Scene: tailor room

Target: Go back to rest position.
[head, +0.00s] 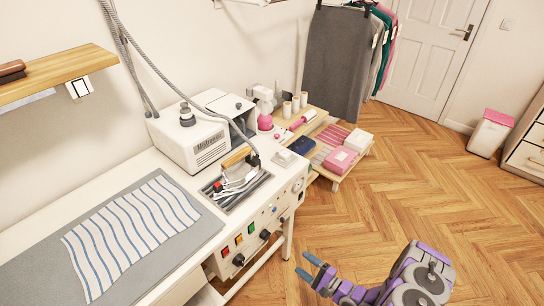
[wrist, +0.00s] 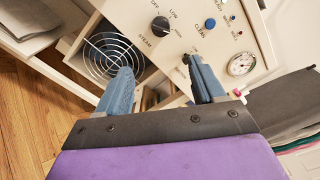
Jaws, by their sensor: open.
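My gripper (head: 308,270) shows at the lower right of the head view, with blue fingers on a purple and grey arm. It is out over the wood floor, apart from the white ironing station. In the wrist view my gripper (wrist: 162,85) points at the station's control panel (wrist: 205,25), which has a steam knob, buttons and a gauge. The two fingers are spread, with nothing between them. The panel also shows in the head view (head: 262,232).
The ironing table carries a grey mat (head: 205,232) with a striped cloth (head: 125,230) and an iron (head: 235,182). A low wooden stand (head: 345,172) with boxes is behind it. Hanging clothes (head: 340,60), a door (head: 428,50) and a bin (head: 490,135) are farther back. The floor to the right is clear.

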